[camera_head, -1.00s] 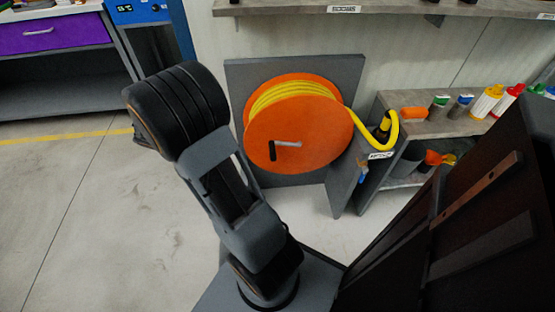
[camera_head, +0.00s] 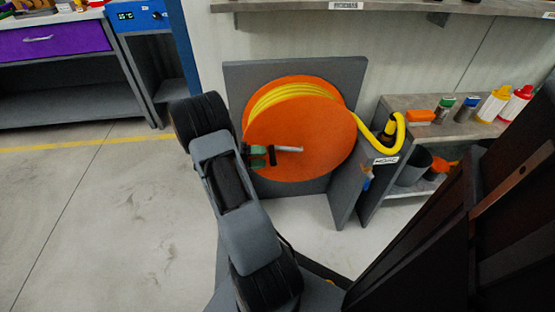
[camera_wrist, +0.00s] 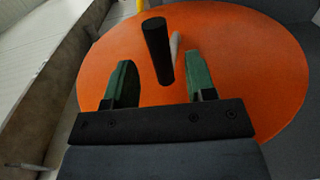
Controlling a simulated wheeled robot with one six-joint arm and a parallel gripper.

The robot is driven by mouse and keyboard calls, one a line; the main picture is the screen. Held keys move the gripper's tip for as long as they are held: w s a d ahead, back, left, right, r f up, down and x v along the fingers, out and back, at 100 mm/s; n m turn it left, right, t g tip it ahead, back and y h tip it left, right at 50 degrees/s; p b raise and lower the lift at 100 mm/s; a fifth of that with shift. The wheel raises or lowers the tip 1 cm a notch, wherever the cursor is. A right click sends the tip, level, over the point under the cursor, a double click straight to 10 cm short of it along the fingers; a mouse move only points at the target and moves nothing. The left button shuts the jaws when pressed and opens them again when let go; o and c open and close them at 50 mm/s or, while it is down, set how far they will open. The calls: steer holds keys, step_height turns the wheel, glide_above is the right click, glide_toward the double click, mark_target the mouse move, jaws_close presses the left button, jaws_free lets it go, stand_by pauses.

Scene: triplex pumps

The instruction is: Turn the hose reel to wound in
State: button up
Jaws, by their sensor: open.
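The hose reel (camera_head: 325,145) has an orange disc wound with yellow hose (camera_head: 290,93) and stands in a grey bracket. A grey crank arm (camera_head: 290,149) ends in a black handle (camera_head: 272,155) at the left part of the disc. My gripper (camera_head: 258,156) is in front of the disc's left side, at the handle. In the wrist view, my gripper (camera_wrist: 160,82) is open, its green fingers apart on either side of the black handle (camera_wrist: 158,50). The handle stands up just beyond and between the fingertips; contact is not visible. The orange disc (camera_wrist: 240,60) fills the background.
A shelf unit (camera_head: 445,130) at right holds bottles and an orange item; the hose end runs to it. A shelf (camera_head: 400,5) runs above the reel. A workbench with a purple drawer (camera_head: 50,40) stands at left. The floor at left is clear.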

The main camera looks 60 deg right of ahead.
steer(key=shift+b+x, duration=0.55)
steer(key=shift+x, duration=2.45)
jaws_close()
